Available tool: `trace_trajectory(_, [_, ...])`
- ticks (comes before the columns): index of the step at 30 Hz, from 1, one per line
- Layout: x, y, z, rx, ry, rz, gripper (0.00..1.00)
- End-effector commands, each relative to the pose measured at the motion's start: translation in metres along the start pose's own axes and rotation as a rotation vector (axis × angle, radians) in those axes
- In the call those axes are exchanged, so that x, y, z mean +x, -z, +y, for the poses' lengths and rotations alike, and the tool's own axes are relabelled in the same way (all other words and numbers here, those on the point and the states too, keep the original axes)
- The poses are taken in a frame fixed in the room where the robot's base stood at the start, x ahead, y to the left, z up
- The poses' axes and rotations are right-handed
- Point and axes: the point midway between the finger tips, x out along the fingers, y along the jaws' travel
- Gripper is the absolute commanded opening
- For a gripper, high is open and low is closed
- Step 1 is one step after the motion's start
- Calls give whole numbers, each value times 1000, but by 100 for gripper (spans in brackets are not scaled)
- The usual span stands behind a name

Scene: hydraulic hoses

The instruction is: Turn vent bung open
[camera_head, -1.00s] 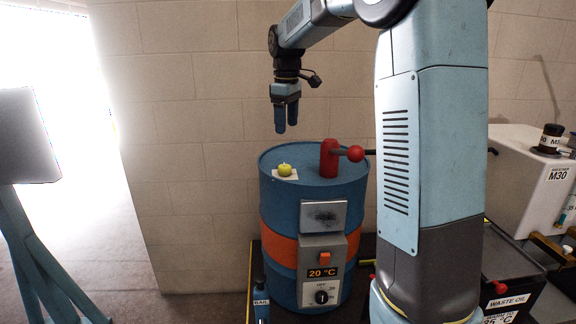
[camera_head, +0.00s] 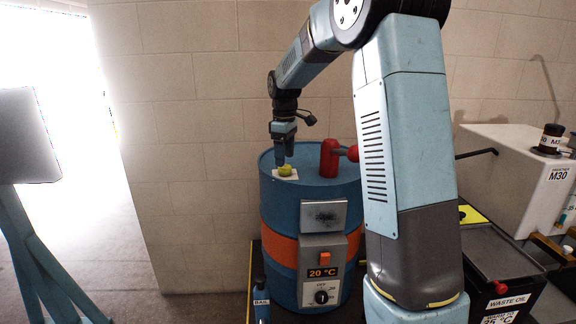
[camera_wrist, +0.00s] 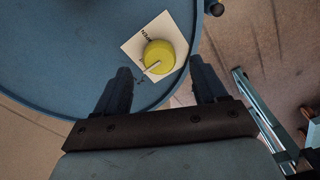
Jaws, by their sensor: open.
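The vent bung is a small yellow round cap (camera_head: 285,170) on a white label plate on top of the blue drum (camera_head: 330,192). In the wrist view the yellow bung (camera_wrist: 159,57) shows a pale pointer toward its lower left, and the white plate (camera_wrist: 133,46) carries partly readable lettering. My gripper (camera_head: 281,162) points down just above the bung in the head view. In the wrist view my gripper's two fingers (camera_wrist: 163,82) are spread apart, with the bung ahead of the gap between them and nothing held. I cannot tell whether a finger touches the bung.
A red valve with a ball handle (camera_head: 329,158) stands on the drum top right of the bung. A control box reading 20 °C (camera_head: 322,272) is on the drum's front. A waste oil container (camera_head: 505,285) and white tank (camera_head: 510,180) stand at right.

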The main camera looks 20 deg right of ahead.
Motion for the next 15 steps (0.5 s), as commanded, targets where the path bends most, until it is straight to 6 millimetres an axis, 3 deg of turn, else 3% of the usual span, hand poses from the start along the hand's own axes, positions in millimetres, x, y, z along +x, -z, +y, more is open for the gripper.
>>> trace_trajectory(6, [29,0,0,0,1,-1,71])
trace_trajectory(15, [40,0,0,0,0,0,71])
